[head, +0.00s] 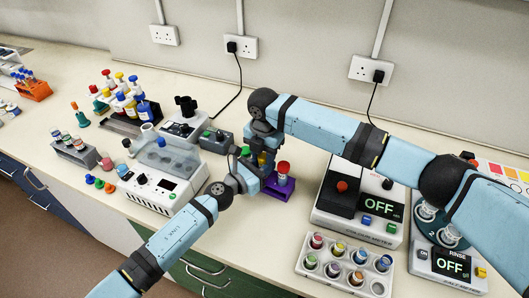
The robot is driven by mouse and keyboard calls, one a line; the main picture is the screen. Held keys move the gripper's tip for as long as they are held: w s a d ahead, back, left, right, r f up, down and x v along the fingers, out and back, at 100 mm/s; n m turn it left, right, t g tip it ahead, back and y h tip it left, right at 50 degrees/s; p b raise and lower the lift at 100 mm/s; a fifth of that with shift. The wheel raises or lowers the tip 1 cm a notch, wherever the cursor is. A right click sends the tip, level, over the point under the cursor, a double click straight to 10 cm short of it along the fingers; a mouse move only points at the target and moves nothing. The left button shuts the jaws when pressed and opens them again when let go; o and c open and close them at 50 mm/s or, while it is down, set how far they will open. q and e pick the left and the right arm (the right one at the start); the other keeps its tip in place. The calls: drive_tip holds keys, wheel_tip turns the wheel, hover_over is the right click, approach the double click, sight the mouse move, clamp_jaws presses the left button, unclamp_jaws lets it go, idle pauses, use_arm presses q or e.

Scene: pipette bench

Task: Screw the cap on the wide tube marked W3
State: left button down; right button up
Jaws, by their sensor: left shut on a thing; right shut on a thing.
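A purple rack (284,188) stands near the middle of the bench, with a red-capped tube (283,169) upright in it. My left gripper (257,172) reaches in from the lower left, beside the rack's left part. My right gripper (262,150) points down from above at the same spot. Both are shut, and their fingers largely hide what they hold, apparently the wide tube in the left and its cap in the right. A green cap (246,151) shows just left of the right gripper. The W3 marking is not readable, and I cannot tell how the cap sits.
A white machine with a clear lid (170,160) stands close on the left. A meter reading OFF (365,215) and a white tray of colored pots (345,265) are on the right. Tube racks and loose caps fill the left bench. Bare bench lies in front of the purple rack.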

use_arm(q)
drive_tip(key=shift+s+d+r, duration=0.15)
drive_tip(key=shift+d+r, duration=0.05)
drive_tip(key=shift+d, duration=0.05)
use_arm(e)
drive_tip(key=shift+s+d+f, duration=0.1)
drive_tip(key=shift+d+f, duration=0.1)
drive_tip(key=shift+f, duration=0.4)
drive_tip(key=o, duration=0.6)
drive_tip(key=shift+c, duration=0.2)
use_arm(q)
drive_tip(key=shift+a, duration=0.1)
drive_tip(key=shift+r, duration=0.15)
use_arm(e)
drive_tip(key=shift+d, duration=0.1)
use_arm(q)
drive_tip(key=shift+w+f, duration=0.25)
use_arm(e)
drive_tip(key=r, duration=0.3)
drive_tip(key=shift+w+r, duration=0.2)
drive_tip(key=shift+r, duration=0.2)
use_arm(q)
drive_tip(key=shift+s+a, duration=0.1)
use_arm(e)
drive_tip(key=shift+s+a+r, duration=0.1)
drive_tip(key=shift+a+r, duration=0.15)
drive_tip(key=shift+r, duration=0.1)
